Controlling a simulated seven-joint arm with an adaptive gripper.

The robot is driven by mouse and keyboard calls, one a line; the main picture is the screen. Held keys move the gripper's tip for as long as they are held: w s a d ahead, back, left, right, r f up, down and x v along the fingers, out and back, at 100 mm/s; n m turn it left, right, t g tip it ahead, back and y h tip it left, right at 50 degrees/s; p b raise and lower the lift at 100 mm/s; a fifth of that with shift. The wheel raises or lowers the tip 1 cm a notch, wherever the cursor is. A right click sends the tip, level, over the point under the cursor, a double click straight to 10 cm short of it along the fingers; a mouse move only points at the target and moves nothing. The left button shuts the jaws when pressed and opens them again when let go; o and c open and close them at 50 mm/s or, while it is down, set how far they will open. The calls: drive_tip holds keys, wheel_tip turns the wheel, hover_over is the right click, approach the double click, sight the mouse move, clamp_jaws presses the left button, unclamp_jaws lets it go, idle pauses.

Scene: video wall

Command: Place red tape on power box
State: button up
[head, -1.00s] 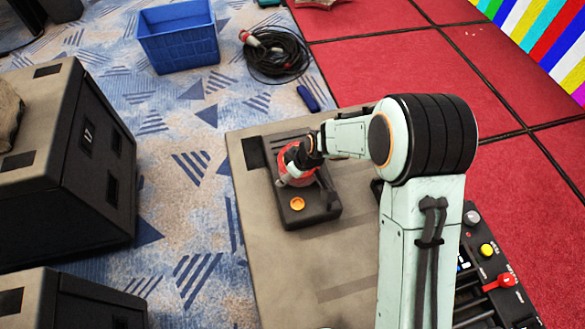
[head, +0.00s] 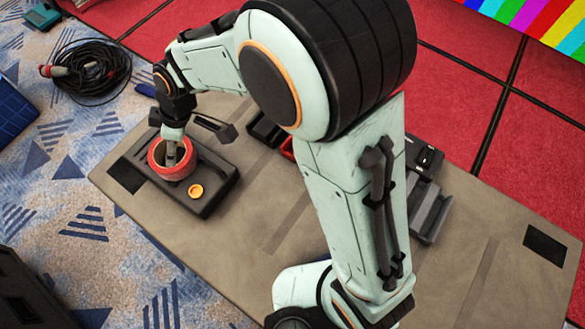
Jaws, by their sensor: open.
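The red tape (head: 158,172) is a ring lying on the black power box (head: 218,186), on the end away from the orange button (head: 196,191). The box sits on the tan tabletop (head: 262,232) at its left end. My gripper (head: 172,150) points down at the tape; its tips are at or inside the ring's opening. It is open. The fingers partly cover the ring's far side, and I cannot tell whether they touch it.
Dark tool trays (head: 432,214) stand on the table, partly hidden by my arm. A coiled black cable (head: 100,88) and a blue crate (head: 12,108) are on the floor. A dark case (head: 28,292) stands at lower left. The tabletop's front is clear.

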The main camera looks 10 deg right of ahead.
drive_tip(key=s+d+r+m+h, duration=0.1)
drive_tip(key=s+d+r+m, duration=0.2)
drive_tip(key=s+d+m, duration=0.4)
drive_tip(key=s+d+r+m+h, duration=0.2)
drive_tip(key=s+d+m, duration=0.6)
drive_tip(key=d, duration=0.9)
wheel_tip(320, 180, up, 2)
drive_tip(key=shift+s+r+g+h, duration=0.1)
drive_tip(key=shift+s+g+h, duration=0.25)
drive_tip(key=shift+s, duration=0.65)
